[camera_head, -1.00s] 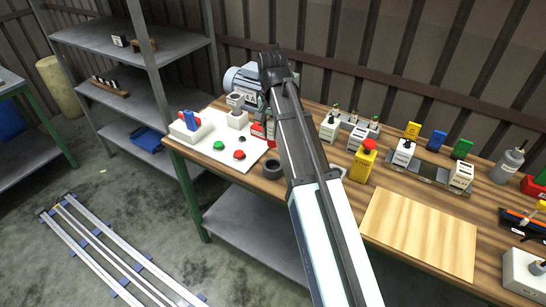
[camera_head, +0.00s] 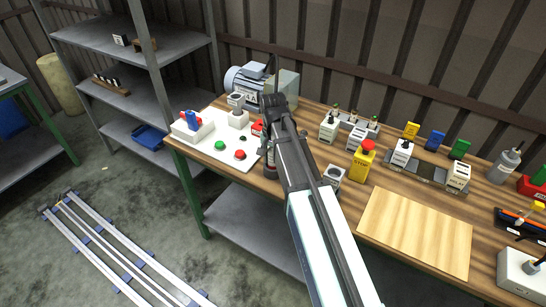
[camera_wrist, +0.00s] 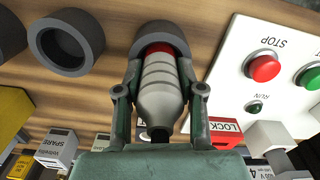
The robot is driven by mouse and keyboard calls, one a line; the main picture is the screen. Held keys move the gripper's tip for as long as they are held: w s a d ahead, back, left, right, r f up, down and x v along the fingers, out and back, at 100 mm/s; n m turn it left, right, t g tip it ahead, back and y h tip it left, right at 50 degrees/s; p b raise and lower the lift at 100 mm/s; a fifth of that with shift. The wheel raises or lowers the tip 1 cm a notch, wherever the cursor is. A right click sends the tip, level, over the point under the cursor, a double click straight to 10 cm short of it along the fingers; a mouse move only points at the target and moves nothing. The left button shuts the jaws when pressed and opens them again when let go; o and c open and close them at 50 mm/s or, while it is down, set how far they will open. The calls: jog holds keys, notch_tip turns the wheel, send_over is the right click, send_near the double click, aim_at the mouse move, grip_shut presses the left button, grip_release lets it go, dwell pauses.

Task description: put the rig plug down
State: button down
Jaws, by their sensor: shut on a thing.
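The rig plug (camera_wrist: 160,85) is a ribbed light-grey body with a red band at its far end. My gripper (camera_wrist: 160,92) is shut on it, one finger on each side. In the wrist view, the plug's red end meets a dark grey ring-shaped holder (camera_wrist: 158,38) on the wooden bench. It looks to be at or inside the opening; how deep I cannot tell. In the head view, the holder (camera_head: 271,173) is by the white panel's right corner, and my arm hides most of the gripper and plug.
A second, empty grey ring (camera_wrist: 66,45) lies beside the holder in the wrist view. The white panel (camera_head: 207,149) with red and green buttons is close on the other side. A yellow stop-button box (camera_head: 362,162) and a bare wooden board (camera_head: 415,232) are farther right.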

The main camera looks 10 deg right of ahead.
jog(key=shift+f, duration=0.15)
jog(key=c, duration=0.7)
grip_release()
notch_tip(320, 180, up, 12)
jog(key=shift+r+b, duration=0.15)
jog(key=shift+b, duration=1)
